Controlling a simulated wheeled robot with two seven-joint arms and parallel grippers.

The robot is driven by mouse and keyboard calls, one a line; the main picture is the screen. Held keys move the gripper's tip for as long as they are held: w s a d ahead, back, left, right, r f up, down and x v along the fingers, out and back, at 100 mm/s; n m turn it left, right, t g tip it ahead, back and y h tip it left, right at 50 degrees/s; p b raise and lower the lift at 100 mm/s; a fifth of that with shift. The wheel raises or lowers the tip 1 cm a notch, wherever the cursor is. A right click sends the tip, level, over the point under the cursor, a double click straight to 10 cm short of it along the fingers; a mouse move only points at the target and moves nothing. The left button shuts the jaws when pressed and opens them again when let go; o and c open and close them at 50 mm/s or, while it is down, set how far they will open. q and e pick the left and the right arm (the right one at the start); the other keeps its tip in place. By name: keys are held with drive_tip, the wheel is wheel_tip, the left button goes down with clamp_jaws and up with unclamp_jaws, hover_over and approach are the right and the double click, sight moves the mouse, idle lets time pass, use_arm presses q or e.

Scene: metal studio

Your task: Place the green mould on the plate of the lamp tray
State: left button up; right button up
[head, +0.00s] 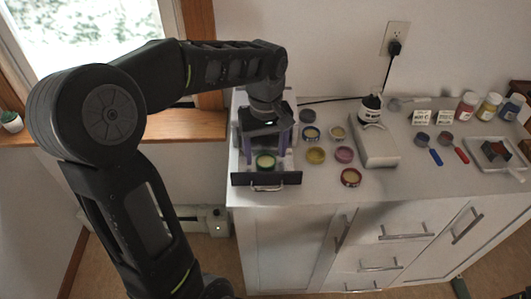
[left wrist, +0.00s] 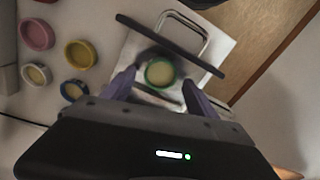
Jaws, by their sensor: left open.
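The green mould (head: 265,161), a small round green-rimmed dish with a pale yellow filling, sits on the light plate of the lamp tray (head: 285,170). The tray has a dark front panel with a metal handle and is pulled out. My left gripper (head: 265,149) is above the tray, pointing down, with its purple fingers apart. In the left wrist view the mould (left wrist: 160,72) lies between and just beyond the open fingertips (left wrist: 160,80), with a visible gap on both sides. The gripper hides part of the lamp housing behind. My right gripper is not in view.
A grey device (head: 375,147), bottles (head: 466,106) and a white tray (head: 512,163) stand farther right. The cabinet's front edge is clear.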

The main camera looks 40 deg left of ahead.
sight(266, 161)
use_arm(q)
wheel_tip(266, 161, up, 11)
drive_tip(key=p, duration=0.2)
idle(1.6)
